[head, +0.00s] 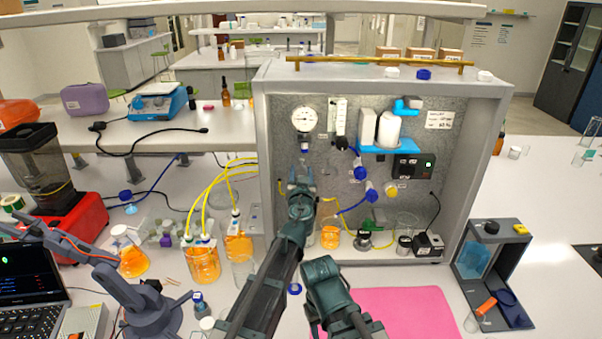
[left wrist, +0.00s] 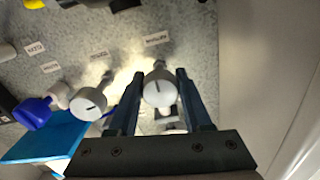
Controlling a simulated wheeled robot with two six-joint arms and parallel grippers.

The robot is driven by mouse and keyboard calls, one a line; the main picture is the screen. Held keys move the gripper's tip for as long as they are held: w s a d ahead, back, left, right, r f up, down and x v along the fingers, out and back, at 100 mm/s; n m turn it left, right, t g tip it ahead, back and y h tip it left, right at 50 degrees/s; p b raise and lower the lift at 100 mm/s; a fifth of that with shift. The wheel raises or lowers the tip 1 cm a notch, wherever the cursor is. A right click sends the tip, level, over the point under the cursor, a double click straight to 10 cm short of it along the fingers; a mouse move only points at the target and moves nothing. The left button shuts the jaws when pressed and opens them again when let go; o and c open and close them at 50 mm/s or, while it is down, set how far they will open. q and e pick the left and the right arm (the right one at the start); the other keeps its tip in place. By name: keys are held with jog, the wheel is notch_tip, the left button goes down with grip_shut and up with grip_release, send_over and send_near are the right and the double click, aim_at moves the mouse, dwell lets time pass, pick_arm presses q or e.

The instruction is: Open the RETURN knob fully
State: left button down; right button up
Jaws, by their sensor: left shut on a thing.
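My left gripper (head: 301,172) reaches into the grey rig, up against its back panel, below the round gauge (head: 305,119). In the left wrist view, its two dark fingers (left wrist: 158,90) stand on either side of a round pale knob (left wrist: 158,88) and are shut on it. The knob's face has a short dark mark. A label (left wrist: 157,38) sits by this knob, too small and turned to read, so I cannot confirm it says RETURN. In the head view my gripper hides the knob.
A second pale knob (left wrist: 88,103) with a dark mark sits left of the held one, and a blue-handled fitting (left wrist: 34,112) beyond it. Bottles with orange liquid (head: 203,262) and yellow tubes stand left of the rig. A pink mat (head: 405,308) lies in front.

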dwell(0.5)
pick_arm(q)
jog(key=shift+c, duration=1.7)
grip_release()
jog(key=shift+s, duration=0.15)
